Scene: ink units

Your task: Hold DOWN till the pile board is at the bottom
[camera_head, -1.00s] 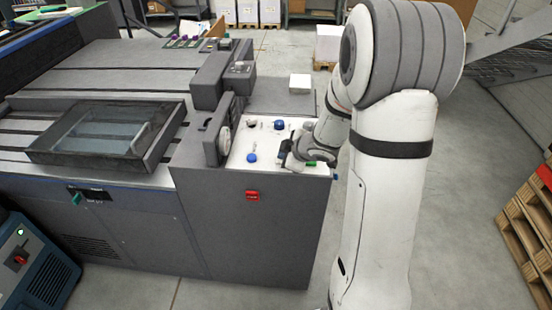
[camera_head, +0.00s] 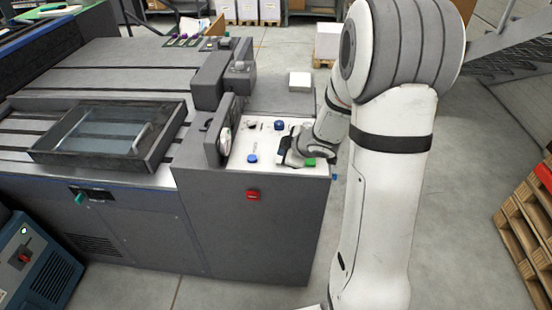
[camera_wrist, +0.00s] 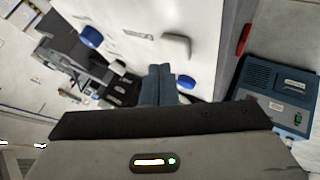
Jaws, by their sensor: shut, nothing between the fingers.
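A white control panel (camera_head: 262,140) sits on top of the grey machine cabinet's right end. It carries a blue knob (camera_head: 252,158) near its front left and another blue knob (camera_head: 280,124) at its back. My gripper (camera_head: 284,153) is shut and empty, low over the panel's right part. In the wrist view, my shut fingertips (camera_wrist: 160,72) overlap the panel, with a blue knob (camera_wrist: 186,82) just right of them and a grey raised part (camera_wrist: 177,44) beyond. I cannot tell whether they touch the panel. No DOWN marking is readable, and no pile board can be made out.
A red switch (camera_head: 253,195) is on the cabinet's front. A grey upright unit with a dial (camera_head: 225,141) stands left of the panel. A framed glass window (camera_head: 105,132) lies further left. A wooden pallet (camera_head: 530,225) is at the right; the floor between is clear.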

